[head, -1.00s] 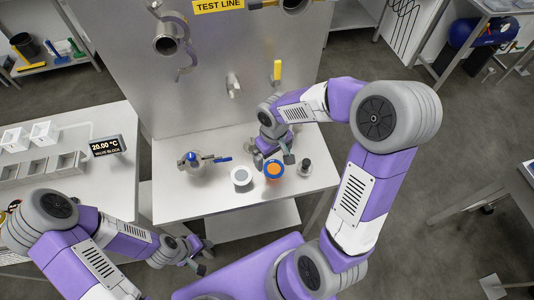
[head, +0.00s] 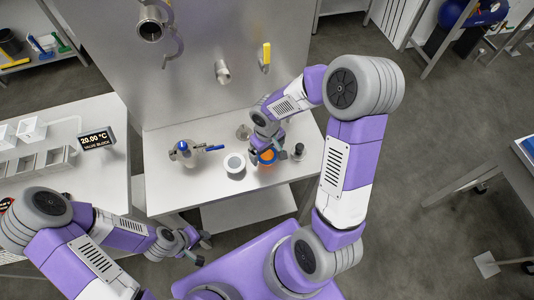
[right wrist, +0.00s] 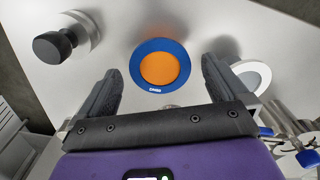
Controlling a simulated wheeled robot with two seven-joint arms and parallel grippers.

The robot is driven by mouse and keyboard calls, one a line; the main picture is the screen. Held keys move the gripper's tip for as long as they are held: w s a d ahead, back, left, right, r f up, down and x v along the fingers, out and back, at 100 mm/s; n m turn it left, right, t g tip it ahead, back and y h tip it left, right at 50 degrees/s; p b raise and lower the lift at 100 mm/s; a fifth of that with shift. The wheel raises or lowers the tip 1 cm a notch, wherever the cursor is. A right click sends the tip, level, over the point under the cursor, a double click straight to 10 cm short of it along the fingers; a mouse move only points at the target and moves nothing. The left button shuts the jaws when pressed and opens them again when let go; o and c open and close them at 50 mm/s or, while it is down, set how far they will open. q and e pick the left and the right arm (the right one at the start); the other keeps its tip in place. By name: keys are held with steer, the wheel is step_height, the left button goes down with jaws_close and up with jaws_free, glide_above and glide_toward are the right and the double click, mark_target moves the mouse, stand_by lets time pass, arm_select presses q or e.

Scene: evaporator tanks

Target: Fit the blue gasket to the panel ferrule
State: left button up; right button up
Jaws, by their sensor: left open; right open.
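The blue gasket (right wrist: 160,89) is a ring with an orange middle, at the table's front right. In the head view the gasket (head: 267,157) is partly covered by my right gripper (head: 266,150). In the right wrist view my open right gripper (right wrist: 158,75) has one finger on each side of the gasket, with gaps to both. Two metal pipe ends stick out of the upright panel: a short stub (head: 222,72) and a larger one (head: 150,31) with a hanging clamp. I cannot tell which is the ferrule meant. My left gripper (head: 200,243) is open and empty, below the table's front left.
On the steel table (head: 170,195) a white round piece with a grey centre (head: 235,162) stands left of the gasket. A blue-handled valve (head: 185,150) is further left, and a black knob (head: 298,150) is to the right. A side bench (head: 110,185) carries a display.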

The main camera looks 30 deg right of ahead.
steer(key=shift+f+b, duration=0.2)
steer(key=shift+b, duration=0.15)
steer(key=shift+c, duration=0.5)
steer(key=c, duration=0.9)
